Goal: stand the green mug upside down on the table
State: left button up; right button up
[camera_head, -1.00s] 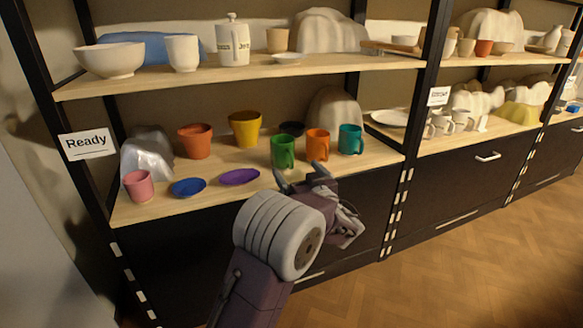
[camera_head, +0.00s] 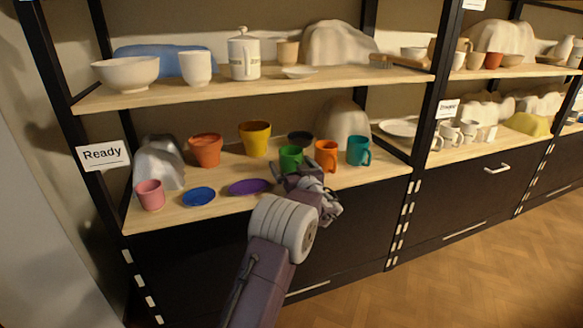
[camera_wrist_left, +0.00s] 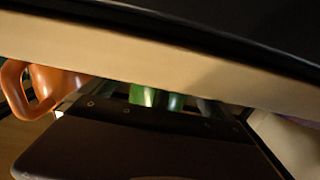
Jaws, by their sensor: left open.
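The green mug (camera_head: 290,155) stands on the lower wooden shelf, between the yellow cup and the orange mug. In the head view my left gripper (camera_head: 286,172) is in front of it and hides its lower part. The left gripper is open. In the left wrist view parts of the green mug (camera_wrist_left: 143,96) show just beyond the dark gripper body, in line with the gripper. Whether the fingers touch it I cannot tell. My right gripper is in neither view.
The orange mug (camera_head: 326,156) stands close right of the green mug, with the teal mug (camera_head: 359,151) beyond. The yellow cup (camera_head: 254,138) and a dark bowl (camera_head: 300,138) are behind. The purple dish (camera_head: 249,187) lies to the left. The upper shelf (camera_head: 330,82) hangs above.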

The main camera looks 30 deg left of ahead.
pick_arm(q)
jog(key=c, duration=1.4)
jog(key=shift+r, duration=1.3)
jog(key=shift+c, duration=0.2)
jog(key=b+v, duration=0.7)
jog(key=v, duration=0.1)
jog(key=shift+f+b, duration=0.3)
jog(key=b+v, duration=0.1)
jog(key=v, duration=0.5)
jog(key=shift+r, duration=0.3)
jog(key=shift+s, duration=0.1)
